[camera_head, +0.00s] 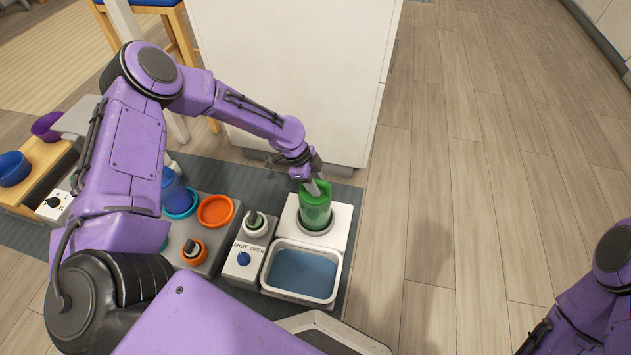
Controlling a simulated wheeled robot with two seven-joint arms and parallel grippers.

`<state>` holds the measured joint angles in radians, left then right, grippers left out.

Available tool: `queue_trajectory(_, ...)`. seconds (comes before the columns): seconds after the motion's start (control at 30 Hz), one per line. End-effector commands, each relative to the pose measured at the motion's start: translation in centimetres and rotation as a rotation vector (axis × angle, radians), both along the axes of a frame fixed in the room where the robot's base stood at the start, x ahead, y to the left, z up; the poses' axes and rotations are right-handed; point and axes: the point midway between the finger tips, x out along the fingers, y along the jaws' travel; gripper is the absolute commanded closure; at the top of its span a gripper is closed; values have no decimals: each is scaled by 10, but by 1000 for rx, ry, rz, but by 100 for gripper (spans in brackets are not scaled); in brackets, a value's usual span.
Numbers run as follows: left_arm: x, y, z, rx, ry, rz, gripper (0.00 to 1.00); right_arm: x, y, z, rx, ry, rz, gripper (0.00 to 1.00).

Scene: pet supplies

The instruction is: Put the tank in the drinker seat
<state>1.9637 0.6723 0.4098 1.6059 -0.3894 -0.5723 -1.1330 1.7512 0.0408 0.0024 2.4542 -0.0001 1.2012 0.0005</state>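The green tank (316,210) stands roughly upright at the round opening of the white drinker seat (341,219), behind the water basin. Its lower end meets the dark ring there; I cannot tell if it is fully down. My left gripper (317,188) comes from above and its fingers are at the tank's top rim. One grey finger shows against the green; the other is hidden, so I cannot tell whether they are closed on it. Part of my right arm (590,300) shows at the lower right; its fingers are out of view.
The drinker's basin (303,272) holds blue water. Left of it is a block with a blue knob (243,259) marked SHUT and OPEN. Further left are an orange bowl (215,211), a blue tank (175,191) and an orange ring (194,250). A white cabinet (300,70) stands behind; the right floor is clear.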

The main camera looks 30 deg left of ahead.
Motion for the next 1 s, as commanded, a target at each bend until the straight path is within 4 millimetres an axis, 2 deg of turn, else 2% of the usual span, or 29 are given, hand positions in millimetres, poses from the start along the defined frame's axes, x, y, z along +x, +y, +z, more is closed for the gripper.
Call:
queue_trajectory(0.27,0,0,1,0,-1,0,47,0,0,0,0,0,0,57)
queue_trajectory(0.37,0,1,6,-1,-2,2,47,0,0,4,0,0,0,57)
queue_trajectory(0.47,-1,7,24,0,-3,2,47,1,0,12,-1,-1,0,57)
queue_trajectory(0.7,-6,30,83,-1,-4,2,47,1,-1,38,-3,-1,2,57)
queue_trajectory(0.8,-9,37,100,-1,-3,1,47,1,-1,45,-3,-1,2,57)
queue_trajectory(1.0,-11,44,114,-1,0,1,47,1,-1,49,-3,-1,2,57)
